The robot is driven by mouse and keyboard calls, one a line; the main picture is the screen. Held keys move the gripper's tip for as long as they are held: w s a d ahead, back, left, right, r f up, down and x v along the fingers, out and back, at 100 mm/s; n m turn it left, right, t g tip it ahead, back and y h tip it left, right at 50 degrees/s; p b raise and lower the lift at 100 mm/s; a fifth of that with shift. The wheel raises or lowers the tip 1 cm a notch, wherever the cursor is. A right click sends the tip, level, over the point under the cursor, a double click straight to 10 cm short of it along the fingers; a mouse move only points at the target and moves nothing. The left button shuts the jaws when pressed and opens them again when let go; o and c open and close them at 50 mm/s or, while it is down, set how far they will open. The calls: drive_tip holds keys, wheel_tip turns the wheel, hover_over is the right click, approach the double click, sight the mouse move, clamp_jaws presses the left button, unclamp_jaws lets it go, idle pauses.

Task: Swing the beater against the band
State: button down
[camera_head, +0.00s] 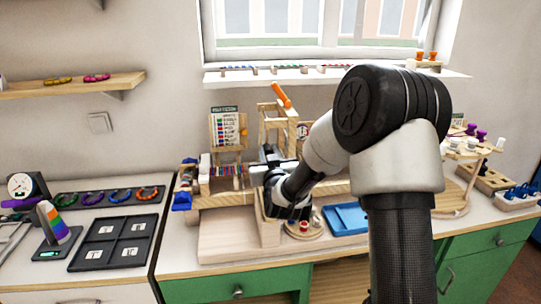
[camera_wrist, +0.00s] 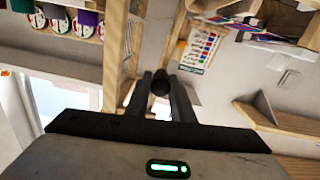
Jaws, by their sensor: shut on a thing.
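My gripper (camera_head: 267,153) is at the wooden band loom on the bench, to the right of the coloured band. In the wrist view its two dark fingers (camera_wrist: 161,92) are closed on a dark rounded piece (camera_wrist: 160,82), which looks like the beater's handle. Most of the beater is hidden or hard to tell from the loom frame. The band (camera_head: 226,170) shows as striped coloured threads across the loom, left of the gripper. Its threads also show at the upper right of the wrist view (camera_wrist: 262,36). I cannot tell whether beater and band touch.
An upright wooden frame (camera_head: 278,130) with an orange handle (camera_head: 282,95) stands just behind the gripper. A pattern card (camera_head: 225,128) stands behind the band. A blue tray (camera_head: 345,219) lies to the right. A dark compartment tray (camera_head: 113,243) lies at left.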

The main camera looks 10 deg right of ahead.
drive_tip(key=shift+a+r+m+b, duration=0.2)
drive_tip(key=shift+a+m+b, duration=0.45)
drive_tip(key=shift+m, duration=0.2)
drive_tip(key=shift+a+r+m+b, duration=0.15)
drive_tip(key=shift+a+m+b, duration=0.35)
drive_tip(key=shift+m+b, duration=0.3)
